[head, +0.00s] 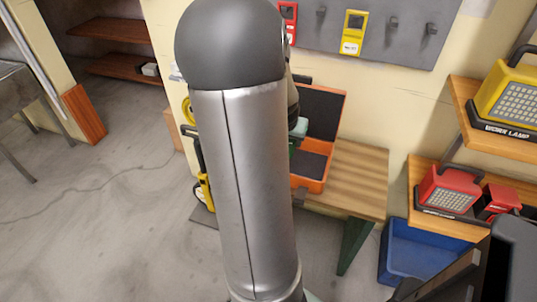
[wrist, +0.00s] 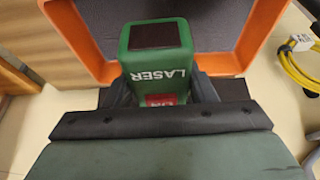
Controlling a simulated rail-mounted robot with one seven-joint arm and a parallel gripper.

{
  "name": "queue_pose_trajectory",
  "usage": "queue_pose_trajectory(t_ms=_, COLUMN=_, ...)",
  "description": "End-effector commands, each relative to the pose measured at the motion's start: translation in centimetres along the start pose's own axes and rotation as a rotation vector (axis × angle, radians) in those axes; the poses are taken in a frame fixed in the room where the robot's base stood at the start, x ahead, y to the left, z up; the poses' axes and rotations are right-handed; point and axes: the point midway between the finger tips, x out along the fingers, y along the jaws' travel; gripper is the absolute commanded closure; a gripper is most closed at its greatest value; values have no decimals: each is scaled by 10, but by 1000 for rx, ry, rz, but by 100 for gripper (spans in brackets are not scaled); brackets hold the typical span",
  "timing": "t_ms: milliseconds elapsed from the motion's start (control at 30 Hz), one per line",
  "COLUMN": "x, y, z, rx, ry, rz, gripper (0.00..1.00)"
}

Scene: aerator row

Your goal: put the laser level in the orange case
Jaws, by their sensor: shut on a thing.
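My gripper (wrist: 160,90) is shut on the green laser level (wrist: 158,62), with dark fingers on its left and right sides. The level has a dark window on its end and the word LASER on its face. In the wrist view the orange case (wrist: 254,58) lies beyond and around the level, its dark grey foam showing. I cannot tell the height of the level above the foam. In the head view the open orange case (head: 322,186) sits on the wooden bench, its lid raised. My arm hides the case's left part and most of my gripper.
The wooden bench (head: 362,178) is clear right of the case. A yellow cable (wrist: 296,68) shows right of the case in the wrist view. Shelves at the right hold a red work lamp (head: 447,190) and a yellow one (head: 508,95). A blue bin (head: 415,255) stands below.

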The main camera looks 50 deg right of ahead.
Motion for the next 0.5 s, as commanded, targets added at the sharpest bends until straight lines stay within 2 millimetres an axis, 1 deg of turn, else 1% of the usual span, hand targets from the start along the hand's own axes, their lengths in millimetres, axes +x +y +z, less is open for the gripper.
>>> queue_pose_trajectory(t_ms=33, x=9, y=-13, z=-2, rx=-6, ry=0, rz=1, gripper=88)
queue_pose_trajectory(t_ms=167, x=26, y=-42, z=-6, rx=-4, ry=0, rz=1, gripper=88)
queue_pose_trajectory(t_ms=200, x=36, y=-47, z=-4, rx=-4, ry=-1, rz=2, gripper=88)
queue_pose_trajectory(t_ms=333, x=58, y=-64, z=-2, rx=-2, ry=0, rz=1, gripper=88)
queue_pose_trajectory(t_ms=400, x=66, y=-70, z=-2, rx=-1, ry=0, rz=0, gripper=88)
queue_pose_trajectory(t_ms=500, x=72, y=-76, z=-2, rx=0, ry=1, rz=-1, gripper=88)
